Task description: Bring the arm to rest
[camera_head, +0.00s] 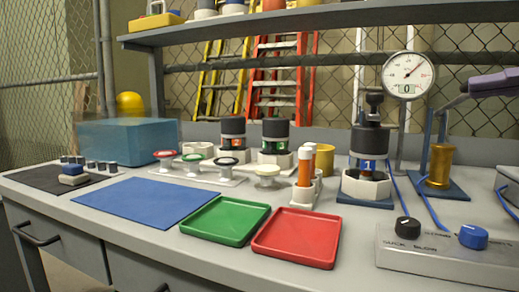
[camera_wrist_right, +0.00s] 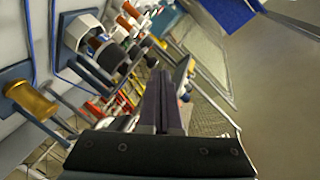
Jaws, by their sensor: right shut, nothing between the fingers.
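My right gripper (camera_head: 474,87) shows at the right edge of the head view as purple-grey fingers reaching in above the bench. It is shut and empty. In the right wrist view its two dark fingers (camera_wrist_right: 163,80) lie together with nothing between them. My left gripper is not in view.
The bench holds a dial gauge (camera_head: 403,74), a black-topped vessel marked 1 (camera_head: 369,140), a control box (camera_head: 440,252), a red tray (camera_head: 297,238), a green tray (camera_head: 226,221) and a blue mat (camera_head: 146,203). A shelf (camera_head: 290,22) spans the back. The air above the trays is clear.

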